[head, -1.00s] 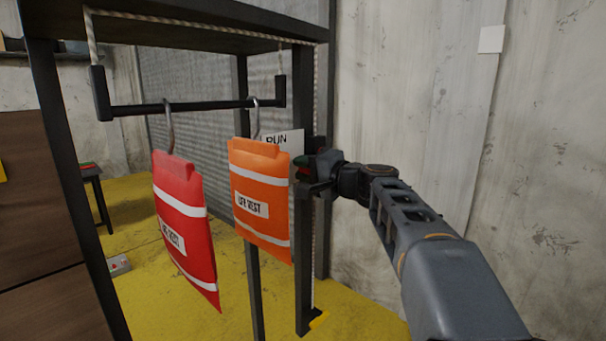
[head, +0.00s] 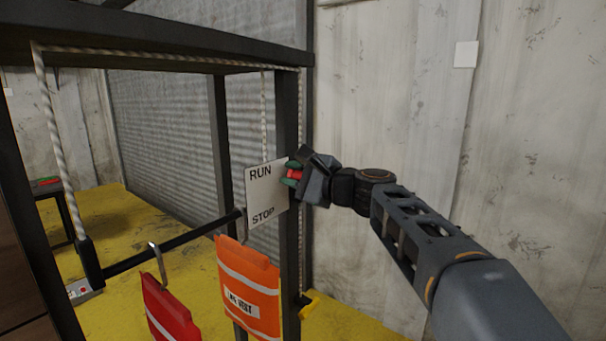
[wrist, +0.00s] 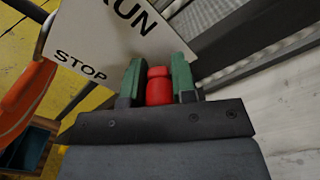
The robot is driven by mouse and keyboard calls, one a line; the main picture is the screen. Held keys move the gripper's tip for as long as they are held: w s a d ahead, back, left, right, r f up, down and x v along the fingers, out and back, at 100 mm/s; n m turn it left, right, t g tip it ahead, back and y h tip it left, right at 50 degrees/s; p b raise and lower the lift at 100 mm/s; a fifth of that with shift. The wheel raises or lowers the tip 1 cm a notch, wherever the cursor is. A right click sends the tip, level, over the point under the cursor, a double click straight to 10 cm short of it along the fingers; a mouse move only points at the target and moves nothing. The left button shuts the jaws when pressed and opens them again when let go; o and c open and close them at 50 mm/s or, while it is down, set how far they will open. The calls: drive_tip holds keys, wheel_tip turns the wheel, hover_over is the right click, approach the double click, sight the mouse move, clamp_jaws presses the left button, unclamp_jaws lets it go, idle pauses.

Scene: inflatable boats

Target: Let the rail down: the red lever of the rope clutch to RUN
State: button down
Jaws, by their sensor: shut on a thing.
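My gripper (head: 294,174) is at the right post of the dark frame, its green-padded fingers shut on the red lever (head: 297,175). The wrist view shows the red lever (wrist: 159,86) between the two green pads. Behind it is the white plate (head: 266,193), marked RUN at the top and STOP at the bottom; the lever is level with the upper part, near RUN. The black rail (head: 172,246) hangs low on ropes, its right end behind the plate. The clutch body is mostly hidden by my gripper.
A red life vest (head: 168,310) and an orange life vest (head: 248,290) hang on hooks from the rail. The dark frame (head: 160,50) stands around them. A concrete wall (head: 400,100) is at the right.

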drive_tip(key=shift+d+r+m, duration=0.1)
drive_tip(key=shift+r+m, duration=0.15)
drive_tip(key=shift+m, duration=0.15)
drive_tip(key=c, duration=0.9)
unclamp_jaws()
drive_tip(key=shift+c, duration=0.2)
drive_tip(key=b+v, duration=0.4)
drive_tip(key=v, duration=1)
